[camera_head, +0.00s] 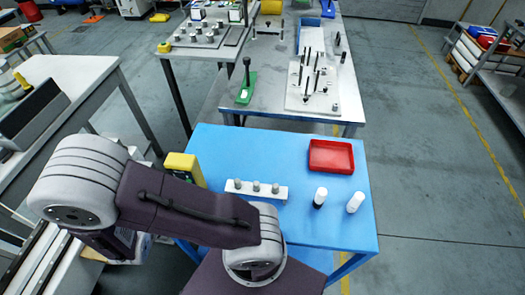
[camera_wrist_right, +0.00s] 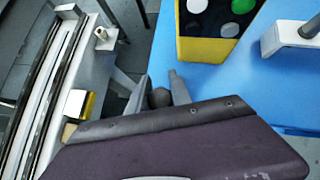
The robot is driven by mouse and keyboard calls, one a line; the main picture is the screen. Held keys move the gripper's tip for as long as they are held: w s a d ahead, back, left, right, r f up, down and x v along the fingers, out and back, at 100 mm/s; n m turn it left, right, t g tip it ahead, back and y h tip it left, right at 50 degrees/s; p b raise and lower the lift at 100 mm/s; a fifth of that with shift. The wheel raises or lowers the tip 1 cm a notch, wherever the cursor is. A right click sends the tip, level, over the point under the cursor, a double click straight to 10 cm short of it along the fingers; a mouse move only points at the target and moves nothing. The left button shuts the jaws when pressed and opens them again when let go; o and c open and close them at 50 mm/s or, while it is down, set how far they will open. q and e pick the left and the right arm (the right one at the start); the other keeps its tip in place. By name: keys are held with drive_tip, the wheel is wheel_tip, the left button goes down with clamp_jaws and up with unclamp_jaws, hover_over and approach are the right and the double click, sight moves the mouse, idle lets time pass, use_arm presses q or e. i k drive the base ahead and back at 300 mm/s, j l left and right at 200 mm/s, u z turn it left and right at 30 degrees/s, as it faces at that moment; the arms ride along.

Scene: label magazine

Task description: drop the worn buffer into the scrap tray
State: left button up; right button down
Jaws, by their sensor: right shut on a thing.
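My right gripper (camera_wrist_right: 161,92) shows in the right wrist view, its two grey fingers shut on a small dark rounded piece, the worn buffer (camera_wrist_right: 160,98). Part of the buffer is hidden between the fingers and behind my purple arm link. The gripper is beside the blue table's left edge, close to the rail machine on the left. In the head view my arm link and elbow cover that area, so I cannot make out the gripper there. The red scrap tray (camera_head: 331,168) lies empty at the back right of the blue table. My left gripper is not in view.
A yellow box (camera_head: 185,168) stands at the blue table's left edge; its compartments with coloured caps show in the wrist view (camera_wrist_right: 208,50).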

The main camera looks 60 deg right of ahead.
sight(335, 160)
drive_tip(key=z, duration=0.45)
drive_tip(key=k+z, duration=0.15)
drive_tip(key=z, duration=0.35)
drive_tip(key=k+z, duration=0.1)
drive_tip(key=z, duration=0.35)
drive_tip(key=j+z, duration=0.15)
drive_tip(key=z, duration=0.25)
drive_tip(key=j+z, duration=0.2)
drive_tip(key=z, duration=0.25)
drive_tip(key=j+z, duration=0.2)
drive_tip(key=z, duration=0.2)
drive_tip(key=i+l+z, duration=0.2)
drive_tip(key=l, duration=0.3)
drive_tip(key=i, duration=0.1)
